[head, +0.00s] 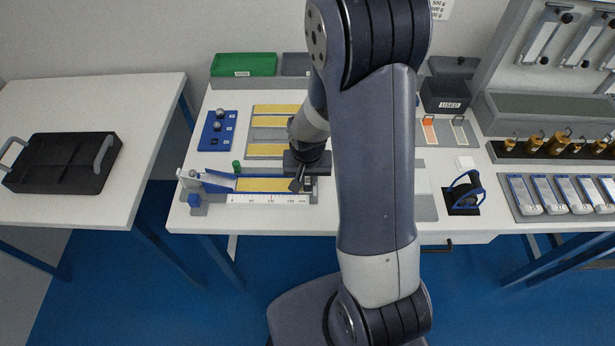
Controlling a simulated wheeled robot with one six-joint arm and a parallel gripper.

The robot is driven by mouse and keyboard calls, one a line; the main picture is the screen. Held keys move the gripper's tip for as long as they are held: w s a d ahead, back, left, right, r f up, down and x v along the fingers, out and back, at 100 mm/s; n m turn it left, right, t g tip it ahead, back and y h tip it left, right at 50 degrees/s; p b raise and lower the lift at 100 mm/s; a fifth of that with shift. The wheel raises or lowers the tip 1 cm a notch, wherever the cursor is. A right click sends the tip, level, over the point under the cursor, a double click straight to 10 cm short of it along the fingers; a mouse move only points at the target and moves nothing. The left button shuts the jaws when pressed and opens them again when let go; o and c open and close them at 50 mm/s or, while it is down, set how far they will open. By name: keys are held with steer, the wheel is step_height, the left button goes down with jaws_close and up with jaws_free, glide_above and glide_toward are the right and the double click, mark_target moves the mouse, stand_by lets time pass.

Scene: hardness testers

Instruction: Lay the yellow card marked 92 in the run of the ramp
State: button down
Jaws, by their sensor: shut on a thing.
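The ramp (220,182) stands near the front left of the white table, with a blue incline at its left end and a ruler scale along its front. A yellow card (262,185) lies along the run, right of the incline; its marking is too small to read. My gripper (299,184) is at the right end of this card, pointing down, and appears shut on it. The jaws are small and partly dark against the arm, and I cannot tell whether the card rests fully on the run. More yellow cards (277,109) lie on a grey holder behind the ramp.
A green tray (244,65) is at the back. My arm hides the table's middle.

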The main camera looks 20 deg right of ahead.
steer(key=shift+f, duration=0.15)
steer(key=c, duration=1.3)
jaws_free()
steer(key=shift+a, duration=0.1)
steer(key=shift+o, duration=0.5)
step_height(320, 180, up, 11)
steer(key=s, duration=0.1)
steer(key=shift+s, duration=0.15)
steer(key=shift+f, duration=0.2)
steer(key=f, duration=0.3)
steer(key=w+f, duration=0.1)
steer(key=f, duration=0.6)
steer(key=shift+w+f, duration=0.15)
steer(key=shift+f, duration=0.15)
steer(key=shift+r, duration=0.2)
